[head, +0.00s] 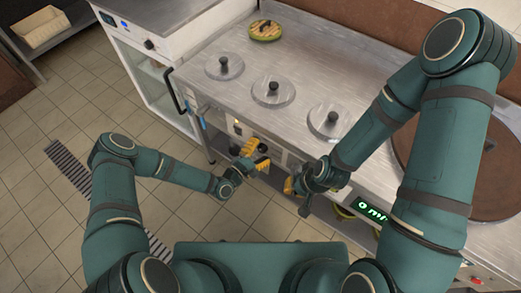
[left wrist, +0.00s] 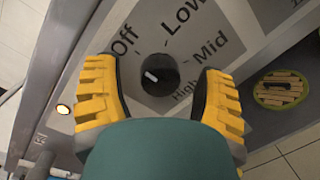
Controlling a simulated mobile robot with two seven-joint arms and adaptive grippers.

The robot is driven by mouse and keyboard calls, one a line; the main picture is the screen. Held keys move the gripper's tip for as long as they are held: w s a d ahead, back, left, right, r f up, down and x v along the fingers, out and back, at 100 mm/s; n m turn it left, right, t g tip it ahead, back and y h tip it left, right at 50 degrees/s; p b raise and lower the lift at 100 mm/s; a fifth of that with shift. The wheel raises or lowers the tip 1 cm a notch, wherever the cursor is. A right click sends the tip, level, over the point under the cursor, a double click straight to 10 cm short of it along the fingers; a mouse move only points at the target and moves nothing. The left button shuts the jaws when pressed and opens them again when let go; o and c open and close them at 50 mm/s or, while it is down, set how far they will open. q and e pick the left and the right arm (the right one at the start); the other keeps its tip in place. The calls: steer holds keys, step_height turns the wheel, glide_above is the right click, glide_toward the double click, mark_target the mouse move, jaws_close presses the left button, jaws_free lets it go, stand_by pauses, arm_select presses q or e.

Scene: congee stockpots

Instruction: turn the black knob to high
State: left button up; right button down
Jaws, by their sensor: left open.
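The black knob (left wrist: 157,72) sits on a grey panel in the left wrist view, with Off, Low, Mid and High printed around it. A white mark shows on the knob's left part; I cannot tell which label it points to. My left gripper (left wrist: 158,76) is open, with one yellow finger on each side of the knob and gaps between. In the head view my left gripper (head: 256,157) is at the stove's front panel. My right gripper (head: 297,186) is to its right, near the front edge; its jaw state is unclear.
A green display (head: 371,210) is on the front. A lit lamp (left wrist: 63,109) and a yellow-and-green round item (left wrist: 281,89) flank the panel. Tiled floor is free at left.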

arm_select(q)
jaws_close()
